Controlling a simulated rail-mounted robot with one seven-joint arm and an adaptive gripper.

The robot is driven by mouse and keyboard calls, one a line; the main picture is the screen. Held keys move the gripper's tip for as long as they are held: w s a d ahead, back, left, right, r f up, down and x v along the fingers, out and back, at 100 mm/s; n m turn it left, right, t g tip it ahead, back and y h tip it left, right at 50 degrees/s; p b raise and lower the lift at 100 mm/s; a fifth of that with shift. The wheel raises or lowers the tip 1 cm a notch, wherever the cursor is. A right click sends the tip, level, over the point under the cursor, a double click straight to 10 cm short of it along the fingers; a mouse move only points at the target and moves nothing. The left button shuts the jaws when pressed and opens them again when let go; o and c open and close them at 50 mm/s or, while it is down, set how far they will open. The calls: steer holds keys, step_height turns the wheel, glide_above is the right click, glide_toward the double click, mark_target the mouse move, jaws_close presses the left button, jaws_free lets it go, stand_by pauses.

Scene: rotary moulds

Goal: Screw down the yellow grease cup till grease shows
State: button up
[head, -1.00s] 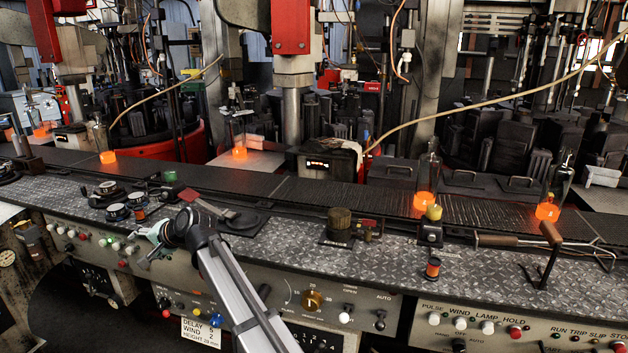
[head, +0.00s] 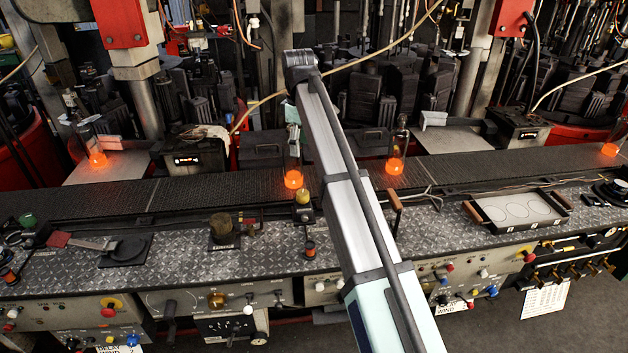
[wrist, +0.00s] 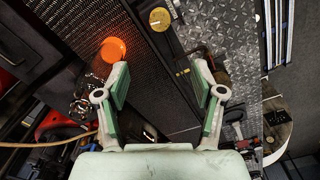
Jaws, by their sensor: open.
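The yellow grease cup (head: 303,196) stands upright on a small dark block at the belt-side edge of the tread-plate bench. In the wrist view a round yellow top, seen from above, appears to be this same cup (wrist: 160,18), near the upper edge and beyond my fingertips. My gripper (wrist: 160,88) is open and empty, its pale green pads wide apart. It is apart from the cup. In the head view my arm's end hides most of the gripper. I cannot see grease at the cup.
A glowing bottle (head: 293,179) stands on the dark conveyor (head: 200,195) just behind the cup; its orange base (wrist: 113,50) lies near my left finger. A dark knurled knob (head: 222,228) stands left of the cup. A small orange-banded spool (head: 310,247) sits in front.

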mark_target(302, 193)
step_height(302, 193, down, 17)
steer(key=p, duration=0.4)
steer(key=shift+d+f, duration=0.15)
steer(key=c, duration=1.1)
